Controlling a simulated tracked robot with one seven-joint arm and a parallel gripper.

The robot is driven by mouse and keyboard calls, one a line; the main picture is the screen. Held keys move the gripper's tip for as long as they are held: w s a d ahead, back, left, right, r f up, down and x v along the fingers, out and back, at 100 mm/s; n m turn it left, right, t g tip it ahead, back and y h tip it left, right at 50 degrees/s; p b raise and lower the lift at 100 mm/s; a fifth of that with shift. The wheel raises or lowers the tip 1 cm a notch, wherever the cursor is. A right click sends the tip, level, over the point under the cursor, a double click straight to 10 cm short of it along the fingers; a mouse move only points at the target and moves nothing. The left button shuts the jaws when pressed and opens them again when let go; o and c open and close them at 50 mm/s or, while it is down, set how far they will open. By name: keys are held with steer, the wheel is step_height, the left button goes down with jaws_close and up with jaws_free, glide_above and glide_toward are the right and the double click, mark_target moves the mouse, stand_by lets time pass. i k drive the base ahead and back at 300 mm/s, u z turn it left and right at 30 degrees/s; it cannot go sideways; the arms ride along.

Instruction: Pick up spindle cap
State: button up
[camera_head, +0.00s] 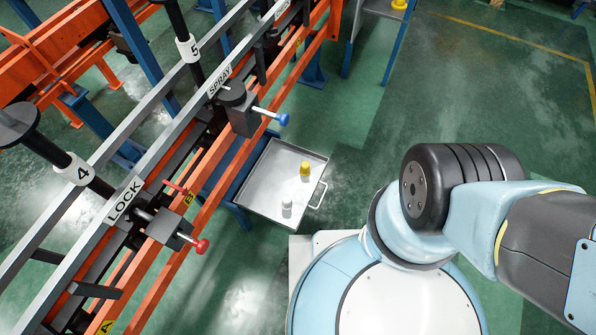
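A shallow grey metal tray (262,183) with a handle on its right side is beside the orange rail, near the middle of the view. A small yellow cap-like piece (305,169) stands in it towards the right. A small white cap-like piece (287,209) is in its lower part. I cannot tell which of these two is the spindle cap. My arm shows at the right, apart from the tray. My gripper is not in view.
A rack with orange rails (228,172) and grey bars runs diagonally on the left. A blue-tipped knob (283,120) and a red-tipped knob (201,247) stick out from it. Another yellow piece (398,4) shows at the top edge. Green floor (480,95) is clear at upper right.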

mark_target(287, 204)
steer(key=z, duration=0.1)
steer(key=k, duration=2.5)
steer(key=u, duration=0.6)
steer(key=i, duration=1)
steer(key=z, duration=0.15)
